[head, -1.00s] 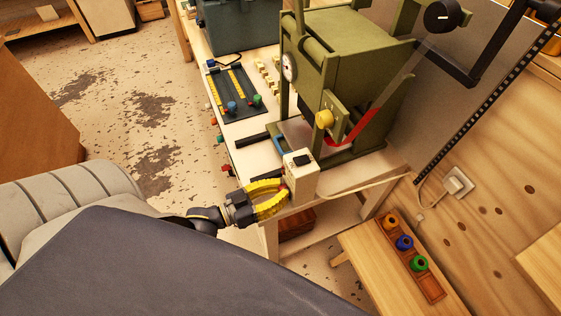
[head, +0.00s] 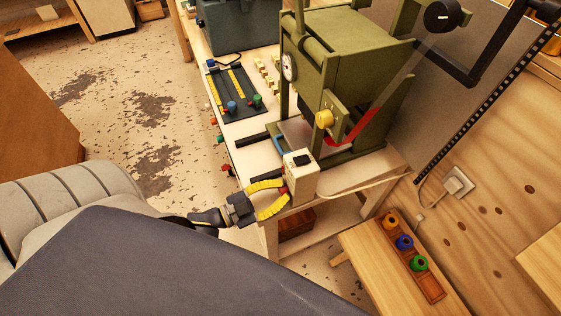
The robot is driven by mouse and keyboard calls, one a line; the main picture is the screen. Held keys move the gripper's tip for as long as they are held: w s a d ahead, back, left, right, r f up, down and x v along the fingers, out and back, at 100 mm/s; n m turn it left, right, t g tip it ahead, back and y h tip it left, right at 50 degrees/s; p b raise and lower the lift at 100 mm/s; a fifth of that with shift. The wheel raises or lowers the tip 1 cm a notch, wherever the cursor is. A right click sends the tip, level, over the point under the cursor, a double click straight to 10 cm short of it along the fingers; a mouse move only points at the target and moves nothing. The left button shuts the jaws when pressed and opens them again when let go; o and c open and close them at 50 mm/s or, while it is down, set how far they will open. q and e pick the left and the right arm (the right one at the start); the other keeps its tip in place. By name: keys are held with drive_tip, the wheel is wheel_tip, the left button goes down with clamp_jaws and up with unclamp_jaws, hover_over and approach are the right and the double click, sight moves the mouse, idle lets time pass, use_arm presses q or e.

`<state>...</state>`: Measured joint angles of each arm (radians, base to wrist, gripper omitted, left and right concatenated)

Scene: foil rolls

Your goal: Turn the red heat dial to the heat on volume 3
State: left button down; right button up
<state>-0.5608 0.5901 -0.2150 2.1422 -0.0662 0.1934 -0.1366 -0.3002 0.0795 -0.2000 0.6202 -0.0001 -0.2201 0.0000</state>
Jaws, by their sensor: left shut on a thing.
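A white box (head: 300,180) with a black top piece stands at the near edge of the workbench. My left gripper (head: 285,192), with yellow fingers, is at the left face of this box. Its fingertips are closed in on something small there. My right gripper is not in view.
A green machine (head: 335,70) with a yellow knob (head: 324,119) and a red strip stands behind the box. A dark slider panel (head: 235,90) lies on the bench. A low stool (head: 370,255) with coloured rolls stands at the right.

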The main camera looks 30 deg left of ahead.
use_arm(q)
drive_tip(key=shift+d+r, duration=0.1)
drive_tip(key=shift+r, duration=0.05)
drive_tip(key=c, duration=1.1)
unclamp_jaws()
drive_tip(key=shift+o, duration=0.2)
drive_tip(key=shift+s, duration=0.1)
drive_tip(key=v, duration=1.1)
drive_tip(key=shift+s+a, duration=0.25)
drive_tip(key=shift+s, duration=0.1)
